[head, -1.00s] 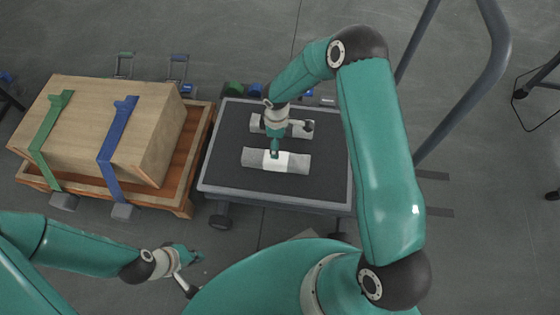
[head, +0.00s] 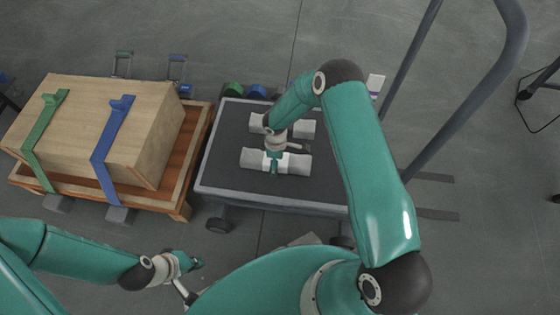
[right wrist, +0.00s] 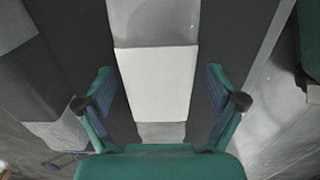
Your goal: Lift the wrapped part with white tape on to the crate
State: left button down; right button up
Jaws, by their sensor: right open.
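The wrapped part with white tape (head: 298,162) is a pale grey roll lying across the dark-topped cart (head: 226,152), with a white band around its middle. In the right wrist view the white band (right wrist: 158,85) lies between the two fingers. My right gripper (head: 275,167) is open over the band, fingers on either side of the roll; contact cannot be told. The wooden crate (head: 145,105) stands to the left, with a green and a blue strap over it. My left gripper (head: 194,262) is empty in front of the crate, too small to judge.
A second grey roll (head: 304,128) lies behind on the cart, its middle hidden by my right arm. The crate sits on a wooden pallet (head: 188,172). A narrow gap separates pallet and cart. A grey handle frame (head: 470,105) rises at right.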

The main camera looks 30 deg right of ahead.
jog(key=c, duration=1.5)
jog(key=shift+c, duration=1.4)
jog(key=shift+r, duration=0.2)
